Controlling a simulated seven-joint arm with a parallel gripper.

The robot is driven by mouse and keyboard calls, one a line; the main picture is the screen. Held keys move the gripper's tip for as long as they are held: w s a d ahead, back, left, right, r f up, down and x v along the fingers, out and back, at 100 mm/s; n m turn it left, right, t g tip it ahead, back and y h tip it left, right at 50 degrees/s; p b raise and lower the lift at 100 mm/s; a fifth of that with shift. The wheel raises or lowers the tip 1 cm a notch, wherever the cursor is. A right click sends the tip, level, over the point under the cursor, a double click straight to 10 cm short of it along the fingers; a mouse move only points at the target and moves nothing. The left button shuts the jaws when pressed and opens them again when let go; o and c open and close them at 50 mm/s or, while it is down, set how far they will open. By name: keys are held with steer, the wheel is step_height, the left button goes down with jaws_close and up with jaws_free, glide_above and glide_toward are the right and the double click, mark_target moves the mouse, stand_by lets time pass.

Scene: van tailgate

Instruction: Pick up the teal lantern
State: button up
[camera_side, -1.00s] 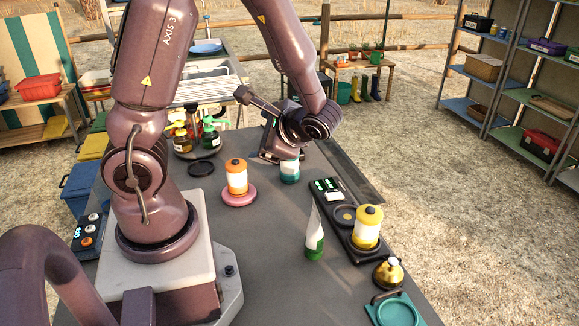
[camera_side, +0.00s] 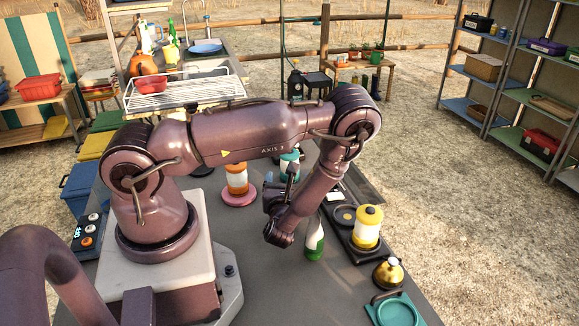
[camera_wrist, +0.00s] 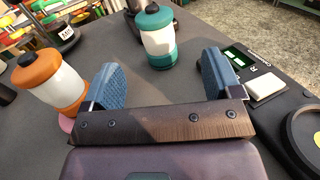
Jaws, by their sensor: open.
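The teal lantern (camera_wrist: 158,40), with a white body and teal cap and base, stands upright on the grey table. In the wrist view it is beyond the blue fingertips of my gripper (camera_wrist: 163,72), roughly centred between them. The jaws are open and empty, and I see no contact with the lantern. In the side view the teal lantern (camera_side: 290,161) shows partly behind my arm. My gripper (camera_side: 274,180) is low over the table on the near side of it, mostly hidden by my wrist.
An orange lantern (camera_side: 237,178) on a pink coaster stands close to the left. A black device (camera_side: 366,250) bearing a yellow lantern (camera_side: 368,224) lies to the right. A green-and-white bottle (camera_side: 315,240), a brass bell (camera_side: 388,273) and a teal tray (camera_side: 397,312) are nearer the front.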

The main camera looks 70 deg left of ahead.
mark_target(290, 157)
steer(key=x, duration=0.6)
steer(key=shift+a, duration=0.1)
steer(key=shift+s+x, duration=0.15)
steer(key=shift+x, duration=1.15)
steer(key=shift+s+x, duration=0.15)
steer(key=shift+x, duration=1.1)
steer(key=shift+a, duration=0.15)
steer(key=c, duration=1)
